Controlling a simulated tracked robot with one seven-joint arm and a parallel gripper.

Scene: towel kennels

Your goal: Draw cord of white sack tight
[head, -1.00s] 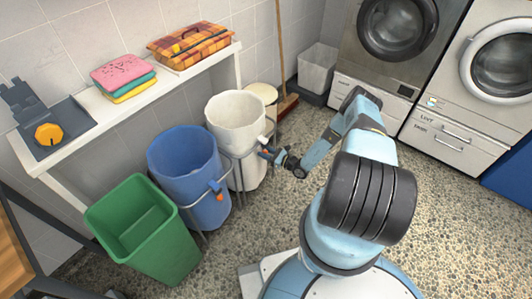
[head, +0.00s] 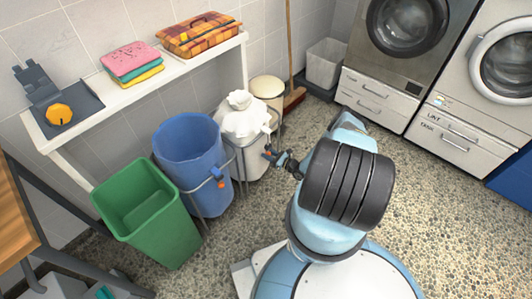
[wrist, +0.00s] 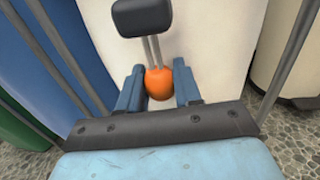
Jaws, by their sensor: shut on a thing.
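The white sack (head: 243,120) hangs in a metal stand between the blue sack and a lidded bin. Its mouth is bunched together into a puckered knot at the top. In the wrist view its white side (wrist: 215,45) fills the middle. Two grey cords run down from a black toggle (wrist: 142,17) to an orange bead (wrist: 159,83). My gripper (wrist: 159,90) is shut on the orange bead, one blue finger on each side. In the head view my gripper (head: 269,155) is at the sack's front right, below the gathered mouth.
The blue sack (head: 188,145) and green bin (head: 145,210) stand left of the white sack. A cream lidded bin (head: 267,88) stands close behind it. A shelf (head: 130,95) runs along the wall above. Speckled floor is clear on the right.

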